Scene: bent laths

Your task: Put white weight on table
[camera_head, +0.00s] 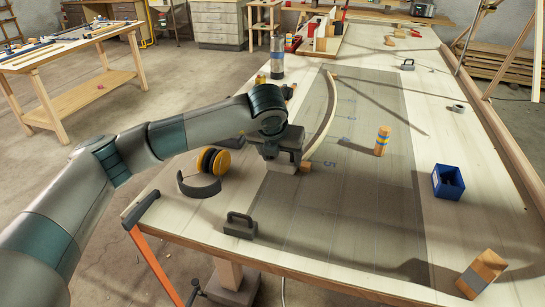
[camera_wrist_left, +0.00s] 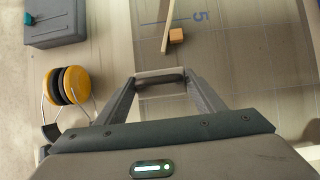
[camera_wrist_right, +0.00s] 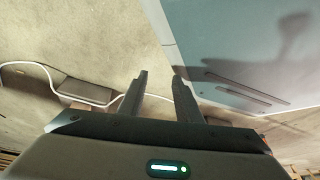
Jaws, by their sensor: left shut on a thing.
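My left gripper (camera_head: 284,160) is over the near-left part of the table (camera_head: 215,228), beside the lower end of a bent lath (camera_head: 330,125). In the left wrist view its fingers (camera_wrist_left: 160,80) are apart and closed on a pale bar (camera_wrist_left: 160,76) that spans between the tips. The bar looks like part of the white weight; the rest is hidden, and I cannot tell whether it touches the table. My right gripper (camera_wrist_right: 160,78) shows only in its own wrist view, open and empty above the floor.
A dark weight (camera_head: 240,226) and yellow ear muffs (camera_head: 214,161) lie near the left edge. A small wooden block (camera_head: 305,167) is by the lath's end. A blue bin (camera_head: 447,182), a striped block (camera_head: 382,140) and another block (camera_head: 482,273) stand right. The middle is mostly clear.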

